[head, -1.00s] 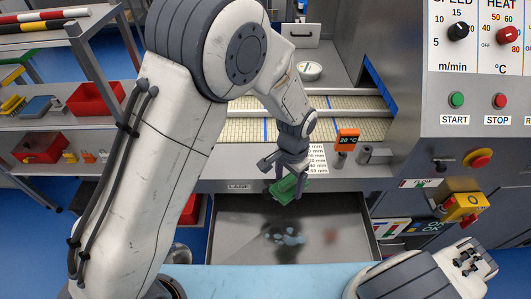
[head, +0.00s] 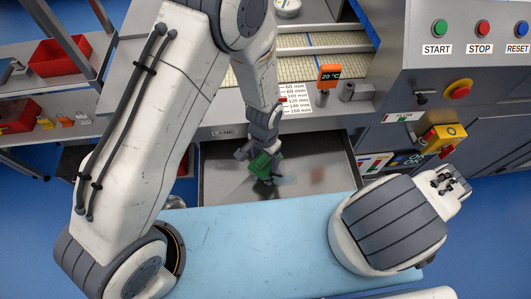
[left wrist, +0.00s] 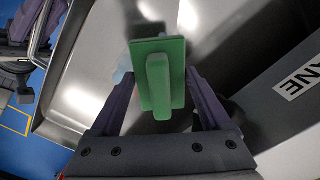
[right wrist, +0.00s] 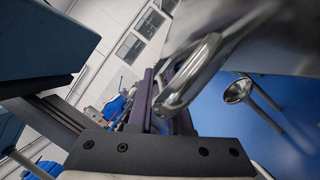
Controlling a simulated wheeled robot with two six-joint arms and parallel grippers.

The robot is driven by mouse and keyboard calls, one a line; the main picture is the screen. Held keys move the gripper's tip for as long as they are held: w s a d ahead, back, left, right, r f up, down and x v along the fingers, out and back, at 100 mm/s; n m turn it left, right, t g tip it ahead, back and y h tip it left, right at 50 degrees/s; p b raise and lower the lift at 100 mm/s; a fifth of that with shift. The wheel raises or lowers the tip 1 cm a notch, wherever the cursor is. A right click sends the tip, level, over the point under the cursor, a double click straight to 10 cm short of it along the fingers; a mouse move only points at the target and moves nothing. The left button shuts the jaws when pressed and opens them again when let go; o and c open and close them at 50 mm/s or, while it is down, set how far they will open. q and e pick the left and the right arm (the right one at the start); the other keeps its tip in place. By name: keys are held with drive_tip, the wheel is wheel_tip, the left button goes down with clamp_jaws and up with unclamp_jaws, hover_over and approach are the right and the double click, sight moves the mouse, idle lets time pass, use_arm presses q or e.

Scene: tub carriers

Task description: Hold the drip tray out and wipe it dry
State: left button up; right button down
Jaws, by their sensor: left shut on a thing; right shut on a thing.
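The drip tray (head: 222,184) is a grey metal tray drawn out below the machine front; its shiny floor (left wrist: 78,98) fills much of the left wrist view. My left gripper (left wrist: 158,88) is shut on a green wiping block with a raised grip (left wrist: 158,75). In the head view the green block (head: 261,163) is low inside the tray, tilted; I cannot tell whether it touches the floor. A faint bluish patch (head: 286,181) shows beside it. My right gripper (right wrist: 168,100) is shut on a shiny metal loop handle (right wrist: 193,72); the head view hides this grip.
A light-blue surface (head: 260,250) lies in front of the tray. The control panel with an emergency stop (head: 457,89) stands to the right. An orange temperature display (head: 329,75) is above the tray. Shelves with a red bin (head: 60,52) stand at left.

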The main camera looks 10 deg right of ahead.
sight(282, 170)
use_arm(q)
drive_tip(key=shift+f, duration=2)
drive_tip(key=shift+s+f, duration=0.45)
drive_tip(key=shift+f, duration=0.05)
drive_tip(key=shift+s+f, duration=0.1)
drive_tip(key=shift+s, duration=1.2)
drive_tip(key=w, duration=0.3)
drive_tip(key=shift+w, duration=0.15)
drive_tip(key=shift+w+d, duration=0.15)
drive_tip(key=shift+d, duration=1.25)
drive_tip(key=shift+s, duration=1.5)
drive_tip(key=shift+w, duration=1.6)
drive_tip(key=shift+s+d, duration=0.15)
drive_tip(key=shift+d, duration=1.1)
drive_tip(key=shift+s+d, duration=0.15)
drive_tip(key=shift+d, duration=0.1)
drive_tip(key=shift+s, duration=1.55)
drive_tip(key=shift+w, duration=1.3)
drive_tip(key=shift+w+a, duration=0.1)
drive_tip(key=shift+w, duration=0.3)
drive_tip(key=shift+w+r, duration=0.1)
drive_tip(key=shift+r, duration=0.3)
wheel_tip(282, 170, up, 7)
drive_tip(key=shift+r, duration=0.15)
